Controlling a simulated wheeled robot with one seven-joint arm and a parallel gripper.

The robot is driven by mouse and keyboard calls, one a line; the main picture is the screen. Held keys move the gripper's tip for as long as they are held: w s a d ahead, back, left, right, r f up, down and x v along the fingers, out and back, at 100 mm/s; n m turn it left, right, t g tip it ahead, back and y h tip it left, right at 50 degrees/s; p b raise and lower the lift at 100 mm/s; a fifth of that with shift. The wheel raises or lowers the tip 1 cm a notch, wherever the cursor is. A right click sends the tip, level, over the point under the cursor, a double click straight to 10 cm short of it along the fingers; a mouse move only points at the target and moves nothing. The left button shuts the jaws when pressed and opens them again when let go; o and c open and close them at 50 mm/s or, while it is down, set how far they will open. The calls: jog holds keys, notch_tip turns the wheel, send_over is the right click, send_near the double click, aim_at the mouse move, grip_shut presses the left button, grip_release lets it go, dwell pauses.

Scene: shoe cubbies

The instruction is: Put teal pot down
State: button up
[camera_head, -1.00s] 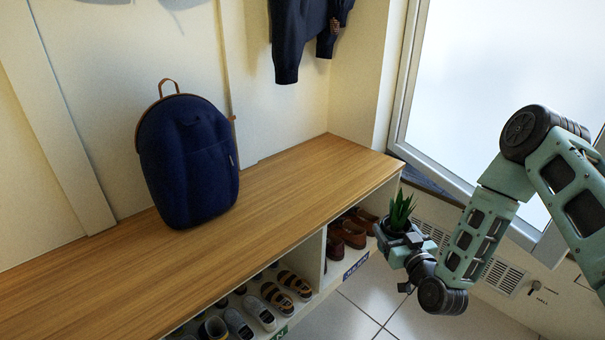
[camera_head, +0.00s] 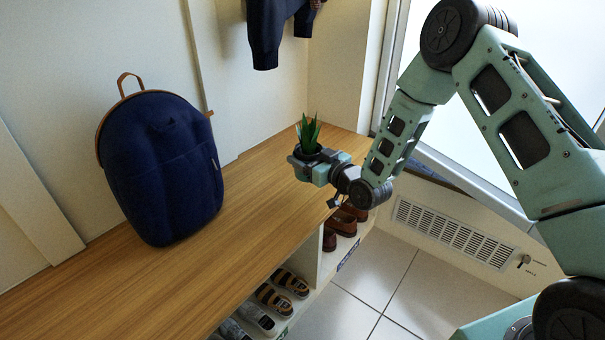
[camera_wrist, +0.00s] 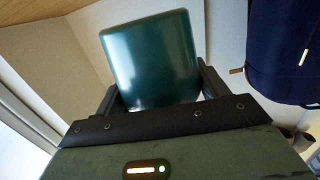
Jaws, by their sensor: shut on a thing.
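The teal pot (camera_wrist: 150,58) fills the middle of the wrist view, smooth and dark green-blue, between my two gripper fingers. In the head view its spiky green plant (camera_head: 309,134) stands upright, and the pot itself is mostly hidden by my gripper. My gripper (camera_head: 308,160) is shut on the pot and appears over the right end of the wooden bench top (camera_head: 262,208). I cannot tell how large the gap between pot and bench is.
A navy backpack (camera_head: 165,170) stands on the bench to the left, against the wall. Dark clothing (camera_head: 270,30) hangs above. Shoes (camera_head: 277,297) fill the cubbies below. The bench top between backpack and gripper is clear.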

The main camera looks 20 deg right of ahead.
jog(key=shift+f+b, duration=1.05)
jog(key=shift+f, duration=2.5)
jog(key=shift+f, duration=0.15)
jog(key=o, duration=1.1)
jog(key=shift+c, duration=0.2)
